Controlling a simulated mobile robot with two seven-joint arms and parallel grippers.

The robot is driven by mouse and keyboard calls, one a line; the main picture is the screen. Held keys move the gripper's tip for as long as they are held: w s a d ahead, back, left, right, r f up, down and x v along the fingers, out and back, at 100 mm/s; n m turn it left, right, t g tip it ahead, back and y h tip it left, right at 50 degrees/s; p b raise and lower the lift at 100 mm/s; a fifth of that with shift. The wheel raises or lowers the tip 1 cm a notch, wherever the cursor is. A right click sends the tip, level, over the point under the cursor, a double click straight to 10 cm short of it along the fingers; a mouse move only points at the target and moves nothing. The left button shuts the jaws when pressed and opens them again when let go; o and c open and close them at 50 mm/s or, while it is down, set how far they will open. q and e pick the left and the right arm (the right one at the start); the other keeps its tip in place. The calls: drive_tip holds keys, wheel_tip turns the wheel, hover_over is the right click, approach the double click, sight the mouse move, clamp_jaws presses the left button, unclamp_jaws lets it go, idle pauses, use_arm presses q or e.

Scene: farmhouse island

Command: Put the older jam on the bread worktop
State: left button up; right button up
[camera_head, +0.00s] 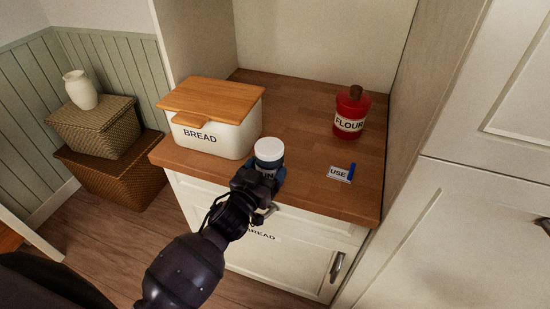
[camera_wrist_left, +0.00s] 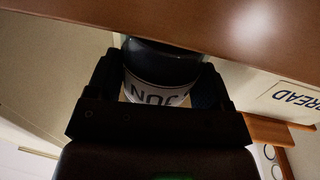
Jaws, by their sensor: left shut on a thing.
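A jam jar (camera_head: 268,152) with a white lid and dark body is at the front edge of the bread worktop (camera_head: 310,120), just right of the bread bin. My left gripper (camera_head: 262,178) is shut on the jar, which looks upright. The jar also shows between the fingers in the left wrist view (camera_wrist_left: 160,65), where its label appears upside down. My right gripper is not in view.
The white bread bin (camera_head: 222,137) with a wooden lid stands at the worktop's left. A red flour jar (camera_head: 350,112) stands at the back right. A "USE" card (camera_head: 339,174) with a blue piece lies at the front right. The wood between them is clear.

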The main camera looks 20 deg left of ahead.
use_arm(q)
drive_tip(key=shift+w+d, duration=0.25)
drive_tip(key=shift+w, duration=0.95)
drive_tip(key=shift+w+d, duration=0.2)
drive_tip(key=shift+w, duration=0.95)
drive_tip(key=shift+s, duration=0.1)
drive_tip(key=shift+f, duration=0.15)
drive_tip(key=o, duration=1.2)
drive_tip(key=shift+f, duration=0.1)
drive_tip(key=shift+c, duration=0.2)
drive_tip(key=shift+r, duration=0.25)
drive_tip(key=shift+s+a+f, duration=0.1)
drive_tip(key=shift+s+f, duration=0.05)
drive_tip(key=shift+s, duration=0.2)
drive_tip(key=s+a, duration=0.2)
drive_tip(key=s, duration=0.9)
drive_tip(key=s+a+f+g+y, duration=0.1)
drive_tip(key=s+a+f+g, duration=0.2)
drive_tip(key=s+f, duration=0.4)
drive_tip(key=s+a+f+n+g+y, duration=0.1)
drive_tip(key=s+a+f+g+y, duration=0.1)
drive_tip(key=s+a+f, duration=0.3)
wheel_tip(320, 180, down, 3)
drive_tip(key=s+g, duration=0.1)
drive_tip(key=s, duration=0.1)
drive_tip(key=shift+s+a+f, duration=0.15)
drive_tip(key=shift+s+a, duration=0.15)
drive_tip(key=shift+s, duration=0.1)
